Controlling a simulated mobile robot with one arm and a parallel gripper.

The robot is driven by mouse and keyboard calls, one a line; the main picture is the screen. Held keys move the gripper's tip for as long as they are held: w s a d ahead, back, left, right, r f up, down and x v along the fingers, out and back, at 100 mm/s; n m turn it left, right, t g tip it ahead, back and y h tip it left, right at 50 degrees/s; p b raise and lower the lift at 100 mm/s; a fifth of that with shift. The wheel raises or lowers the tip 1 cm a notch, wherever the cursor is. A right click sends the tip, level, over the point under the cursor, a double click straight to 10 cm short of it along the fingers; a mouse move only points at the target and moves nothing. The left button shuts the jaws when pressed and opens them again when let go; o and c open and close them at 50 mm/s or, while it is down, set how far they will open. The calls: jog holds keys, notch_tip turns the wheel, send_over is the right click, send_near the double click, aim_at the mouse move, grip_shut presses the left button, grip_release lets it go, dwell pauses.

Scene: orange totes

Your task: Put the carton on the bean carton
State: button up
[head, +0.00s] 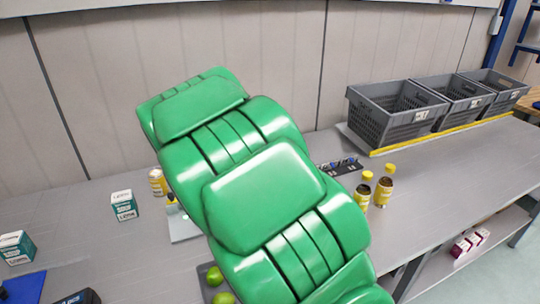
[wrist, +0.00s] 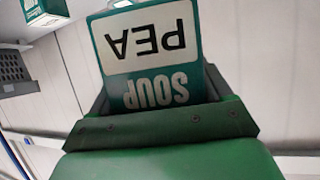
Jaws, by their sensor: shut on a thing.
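My gripper (wrist: 170,122) shows at the bottom of the wrist view, shut on a teal and white carton (wrist: 148,47). Its label reads "PEA SOUP" upside down in that picture. Part of another teal and white carton (wrist: 45,12) shows at the top left of the wrist view, apart from the held one. In the head view, two similar cartons stand upright on the table: one left of my arm (head: 124,205) and one at the left edge (head: 17,247). Their labels are too small to tell which is the bean carton. My green arm hides the gripper and held carton there.
A yellow-labelled jar (head: 157,182) stands just left of my arm. Green fruits (head: 215,276) lie below it. Two yellow-capped bottles (head: 384,187) stand right of my arm. Grey crates (head: 395,112) line the back right. The table between the two cartons is clear.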

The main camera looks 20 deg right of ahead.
jog(key=s+d+r+m+h, duration=0.1)
jog(key=s+d+r, duration=0.15)
jog(key=d, duration=0.85)
jog(key=s+d+r+m+h, duration=0.1)
jog(key=d+r, duration=0.2)
jog(key=d, duration=0.8)
jog(key=shift+w+d+f, duration=0.6)
jog(key=shift+w+f, duration=1.05)
jog(key=shift+w, duration=0.6)
jog(key=shift+w+d+f, duration=0.55)
jog(key=shift+w+f, duration=1.15)
jog(key=shift+w, duration=0.6)
jog(key=shift+w+d+f, duration=0.6)
jog(key=shift+w+f, duration=1.05)
jog(key=shift+w, duration=0.6)
jog(key=shift+f, duration=1.5)
jog(key=shift+f, duration=0.1)
jog(key=o, duration=1.2)
